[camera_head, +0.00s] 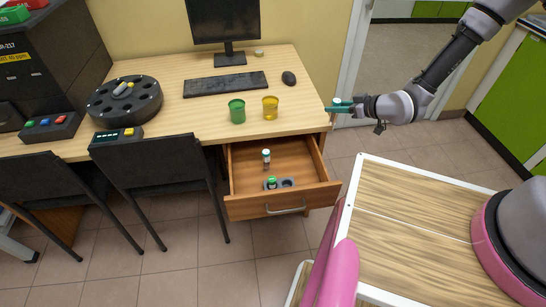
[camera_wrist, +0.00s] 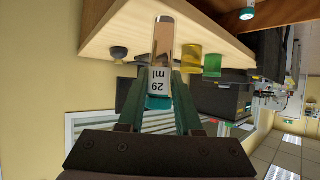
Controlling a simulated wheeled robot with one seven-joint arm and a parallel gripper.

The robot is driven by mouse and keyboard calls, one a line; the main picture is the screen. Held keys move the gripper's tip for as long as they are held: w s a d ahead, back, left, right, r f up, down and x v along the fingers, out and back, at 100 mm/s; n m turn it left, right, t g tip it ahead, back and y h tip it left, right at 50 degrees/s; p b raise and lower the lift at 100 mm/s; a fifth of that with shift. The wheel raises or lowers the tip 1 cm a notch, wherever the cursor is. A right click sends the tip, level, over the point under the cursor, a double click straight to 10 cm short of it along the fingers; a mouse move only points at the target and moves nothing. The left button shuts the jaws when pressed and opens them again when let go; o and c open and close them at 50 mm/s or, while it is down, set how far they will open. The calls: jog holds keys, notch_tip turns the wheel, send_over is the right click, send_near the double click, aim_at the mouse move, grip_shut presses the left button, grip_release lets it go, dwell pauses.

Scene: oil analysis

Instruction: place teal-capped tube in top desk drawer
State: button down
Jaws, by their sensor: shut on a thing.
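My gripper (camera_head: 342,106) is just off the right end of the desk, beside its edge and to the right of the drawer. In the wrist view my gripper (camera_wrist: 161,90) is shut on a clear tube (camera_wrist: 163,42) with a white label reading "29 ml". Its teal cap end sits between the fingers and is partly hidden. In the head view only a small pale part of the tube shows. The top desk drawer (camera_head: 278,207) is pulled open. Inside are a small holder (camera_head: 288,183) with a green-capped tube (camera_head: 272,182) and another standing tube (camera_head: 266,159).
A green cup (camera_head: 237,111) and a yellow cup (camera_head: 270,108) stand on the desk (camera_head: 195,120) above the drawer. A keyboard (camera_head: 225,84), monitor and mouse are behind. A black chair (camera_head: 150,165) stands left of the drawer. A wooden-topped surface (camera_head: 420,215) is at right.

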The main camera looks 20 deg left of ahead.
jog(key=s+a+f+n+g, duration=0.4)
jog(key=s+a, duration=0.2)
jog(key=s, duration=0.3)
jog(key=shift+y, duration=0.4)
jog(key=f, duration=1.3)
jog(key=shift+s+a+f, duration=0.2)
jog(key=shift+s+f, duration=0.05)
jog(key=shift+f, duration=0.15)
jog(key=w+a, duration=0.2)
jog(key=w, duration=0.1)
jog(key=shift+w+f, duration=0.15)
jog(key=shift+f, duration=0.45)
jog(key=shift+f, duration=0.1)
jog(key=c, duration=0.6)
grip_release()
